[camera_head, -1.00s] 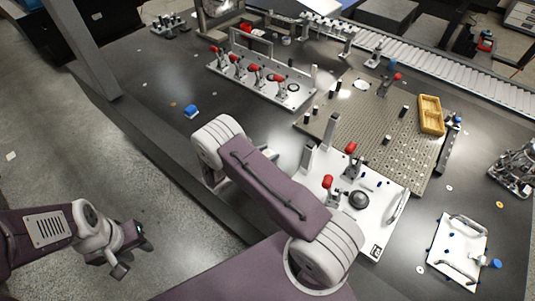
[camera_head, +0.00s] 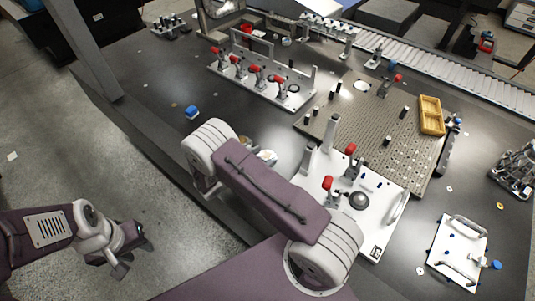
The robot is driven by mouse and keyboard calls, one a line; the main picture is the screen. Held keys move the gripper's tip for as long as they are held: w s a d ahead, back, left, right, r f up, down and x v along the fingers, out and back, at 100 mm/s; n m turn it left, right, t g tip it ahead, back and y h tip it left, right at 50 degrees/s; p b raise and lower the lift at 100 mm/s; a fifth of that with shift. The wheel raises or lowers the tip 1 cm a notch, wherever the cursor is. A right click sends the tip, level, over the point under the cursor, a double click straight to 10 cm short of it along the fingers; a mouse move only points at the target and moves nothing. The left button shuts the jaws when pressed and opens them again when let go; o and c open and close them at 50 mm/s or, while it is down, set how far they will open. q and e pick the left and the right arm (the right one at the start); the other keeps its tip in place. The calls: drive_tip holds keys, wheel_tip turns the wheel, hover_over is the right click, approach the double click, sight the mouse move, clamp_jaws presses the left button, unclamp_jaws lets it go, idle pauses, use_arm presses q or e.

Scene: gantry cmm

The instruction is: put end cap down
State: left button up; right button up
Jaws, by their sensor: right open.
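I cannot pick out the end cap for certain. A dark round piece (camera_head: 358,201) lies on the white fixture plate (camera_head: 385,228) beside two red-tipped clamps (camera_head: 350,149). My right arm crosses the middle of the view and hides much of the table below it. Small pale and tan parts (camera_head: 267,156) show just past its edge, seemingly at my right gripper, which is open; its fingertips and anything between them are hidden. My left gripper (camera_head: 132,252) is at the lower left over the grey floor, away from the table; its jaw opening is unclear.
A perforated plate (camera_head: 410,165) with posts and a yellow tray (camera_head: 431,115) fills the table's right middle. A clamp fixture (camera_head: 260,88) stands behind. A blue piece (camera_head: 191,112) lies on bare table at left. A white handled plate (camera_head: 458,250) lies front right.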

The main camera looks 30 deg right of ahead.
drive_tip(key=v, duration=0.9)
drive_tip(key=s+d+m+g+y, duration=0.1)
drive_tip(key=s+m+g, duration=0.1)
drive_tip(key=s+d+r+m+g+y, duration=0.1)
drive_tip(key=s+m, duration=0.1)
drive_tip(key=s, duration=0.1)
drive_tip(key=s+d+r+m+g+y, duration=0.1)
drive_tip(key=s+m+g, duration=0.1)
drive_tip(key=m, duration=0.1)
drive_tip(key=shift+s+d+g+y, duration=0.3)
drive_tip(key=s+a+r+m+y, duration=0.2)
drive_tip(key=s+m+y, duration=0.4)
drive_tip(key=m, duration=0.2)
use_arm(q)
wheel_tip(320, 180, up, 8)
drive_tip(key=p, duration=0.8)
drive_tip(key=o, duration=0.5)
drive_tip(key=shift+f+b, duration=0.3)
drive_tip(key=shift+o, duration=1.2)
drive_tip(key=shift+s, duration=0.1)
use_arm(e)
wheel_tip(320, 180, up, 11)
drive_tip(key=s+a+m+t+y, duration=0.1)
drive_tip(key=a+m+t+y, duration=0.1)
drive_tip(key=m, duration=0.5)
drive_tip(key=shift+f+y, duration=0.25)
drive_tip(key=shift+y, duration=0.65)
